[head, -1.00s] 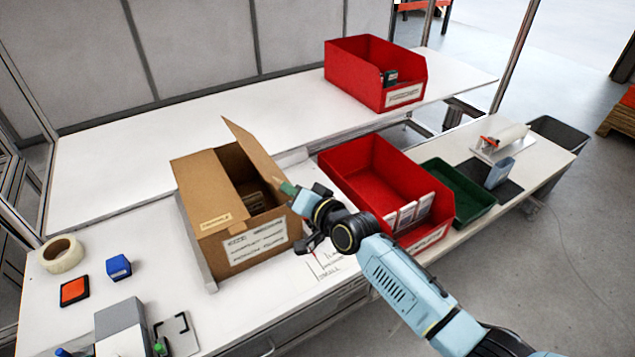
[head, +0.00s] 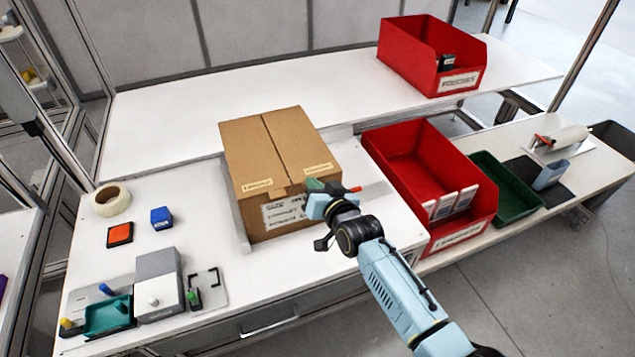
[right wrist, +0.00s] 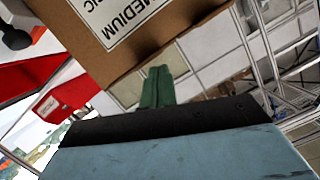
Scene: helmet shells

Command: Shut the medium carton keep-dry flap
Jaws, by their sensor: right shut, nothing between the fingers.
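The medium carton (head: 262,160) stands on the white bench, brown, with a printed label on its front. Its two top flaps lie flat and meet at a seam along the middle. The right flap (head: 300,146) and the left flap each carry a small label near the front edge. My right gripper (head: 314,186) is shut and empty, at the carton's front right top edge. In the right wrist view its green fingertips (right wrist: 157,86) are together, just below the carton's labelled face (right wrist: 120,35). Whether they touch the carton I cannot tell. My left gripper is not in view.
A red bin (head: 408,150) with white boxes stands right of the carton, with a green tray (head: 505,190) beyond it. Another red bin (head: 405,48) is on the rear shelf. Tape (head: 111,200), a blue block (head: 160,217) and an orange pad (head: 120,235) lie on the left.

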